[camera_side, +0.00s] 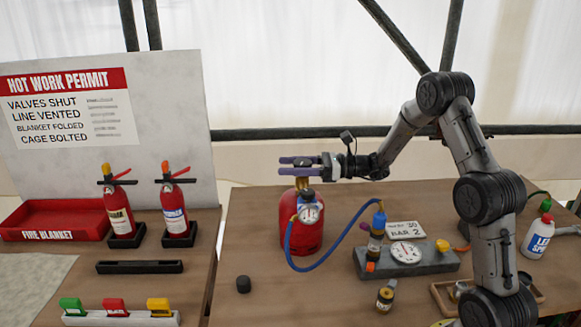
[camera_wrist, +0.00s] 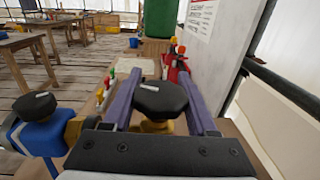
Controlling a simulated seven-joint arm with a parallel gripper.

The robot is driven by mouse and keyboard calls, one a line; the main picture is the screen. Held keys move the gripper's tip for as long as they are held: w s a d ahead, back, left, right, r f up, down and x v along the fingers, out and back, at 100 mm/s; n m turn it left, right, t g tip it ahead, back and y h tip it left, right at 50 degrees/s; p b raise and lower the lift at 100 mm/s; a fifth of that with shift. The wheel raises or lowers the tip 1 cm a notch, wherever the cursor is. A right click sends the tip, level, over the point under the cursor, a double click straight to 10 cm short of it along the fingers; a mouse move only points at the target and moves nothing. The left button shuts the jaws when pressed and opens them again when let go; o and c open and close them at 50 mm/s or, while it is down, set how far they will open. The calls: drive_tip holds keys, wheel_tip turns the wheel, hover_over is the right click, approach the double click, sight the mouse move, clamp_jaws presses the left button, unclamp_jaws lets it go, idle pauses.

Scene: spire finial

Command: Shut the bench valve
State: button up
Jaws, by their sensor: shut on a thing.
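My gripper (camera_side: 298,166) is level above the red gas cylinder (camera_side: 318,232), its purple fingers at the cylinder's brass valve (camera_side: 302,183). In the wrist view the fingers (camera_wrist: 155,100) are shut on a black round knob (camera_wrist: 160,98) with a white mark, above brass. A regulator with a dark knob (camera_wrist: 35,106), a blue body and a gauge (camera_side: 311,213) is beside it, apart from the fingers. A blue hose (camera_side: 340,245) runs from the regulator to a grey bench block (camera_side: 425,263) with a gauge (camera_side: 405,252). I cannot tell which part is named the bench valve.
Two fire extinguishers (camera_side: 119,207) stand at left by a red tray (camera_side: 55,220). Green, red and yellow clips (camera_side: 115,307) sit at front left. A small black cap (camera_side: 243,284) and a brass fitting (camera_side: 385,297) lie on the bench.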

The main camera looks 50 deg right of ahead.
drive_tip(key=m+t+h, duration=0.1)
drive_tip(key=h, duration=0.1)
drive_tip(key=m+t+h, duration=0.1)
drive_tip(key=m+h, duration=0.1)
drive_tip(key=m+t+h, duration=0.1)
drive_tip(key=h, duration=0.1)
drive_tip(key=shift+w+d, duration=0.2)
drive_tip(key=shift+d, duration=0.2)
drive_tip(key=shift+w+d+m+t+h, duration=0.1)
drive_tip(key=shift+d+m+t+h, duration=0.15)
drive_tip(key=shift+m+h, duration=0.6)
drive_tip(key=shift+d+m+t+h, duration=0.15)
drive_tip(key=shift+m+h, duration=0.4)
drive_tip(key=shift+h, duration=0.55)
drive_tip(key=shift+w+d+m+t+h, duration=0.15)
drive_tip(key=shift+m+t+h, duration=0.15)
drive_tip(key=shift+m+h, duration=0.55)
drive_tip(key=shift+s+h, duration=0.1)
drive_tip(key=shift+h, duration=0.2)
drive_tip(key=o, duration=1.4)
drive_tip(key=shift+c, duration=0.2)
drive_tip(key=shift+s, duration=0.1)
drive_tip(key=s, duration=1.3)
drive_tip(key=shift+s, duration=0.3)
drive_tip(key=shift+a, duration=0.1)
